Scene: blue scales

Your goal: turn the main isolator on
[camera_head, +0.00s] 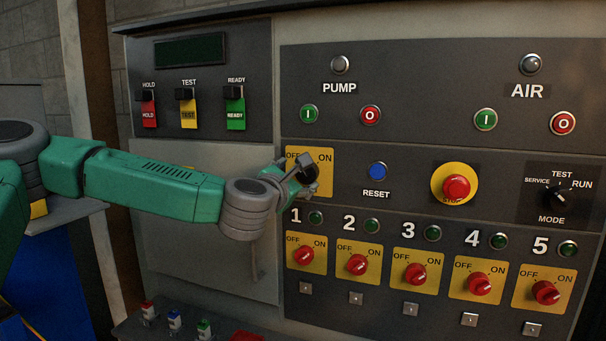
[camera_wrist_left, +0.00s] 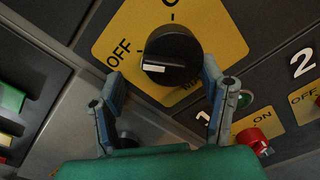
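The main isolator is a black rotary knob (camera_wrist_left: 170,58) on a yellow plate (camera_wrist_left: 112,40) marked OFF and ON. In the left wrist view its white mark sits on its left side, toward OFF. In the head view the yellow plate (camera_head: 324,166) is partly hidden behind my left gripper (camera_head: 302,177), which is in front of the knob. In the left wrist view the gripper (camera_wrist_left: 164,78) is open, with one finger on each side of the knob's near end. I cannot tell whether the fingers touch it. My right gripper is in neither view.
Right of the plate are a blue RESET button (camera_head: 377,171) and a red emergency stop (camera_head: 456,187) on yellow. Below is a row of red numbered switches (camera_head: 304,255). PUMP and AIR buttons are above. A ledge with small coloured switches (camera_head: 175,319) lies below left.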

